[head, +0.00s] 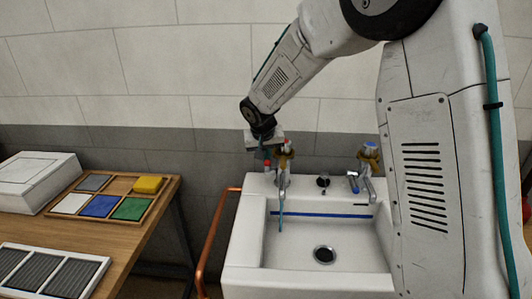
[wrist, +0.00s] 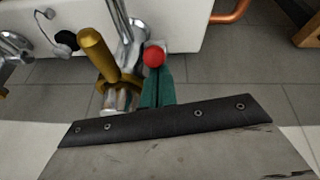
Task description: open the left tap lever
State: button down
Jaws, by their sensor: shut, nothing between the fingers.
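The left tap (head: 284,178) stands on the back rim of the white sink. It has a chrome body, a brass upper part and red marks. Its lever tip looks like the red ball (wrist: 154,56) in the wrist view, beside a brass part (wrist: 95,50). My gripper (head: 264,155) is just left of the tap's upper part. Its teal fingers (wrist: 156,84) are shut and empty, right by the red ball; I cannot tell whether they touch it. A thin blue-green strand (head: 281,216), like running water, drops from the left spout into the basin.
The right tap (head: 368,168), with blue marks, stands on the same sink (head: 248,250). A small dark-topped plug (head: 323,182) is between the taps. An orange pipe rail (head: 212,240) runs left of the sink. A wooden table (head: 125,245) with trays is further left.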

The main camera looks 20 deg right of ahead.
jog(key=shift+s+a+f, duration=0.2)
jog(key=shift+s+f, duration=0.15)
jog(key=shift+s, duration=0.3)
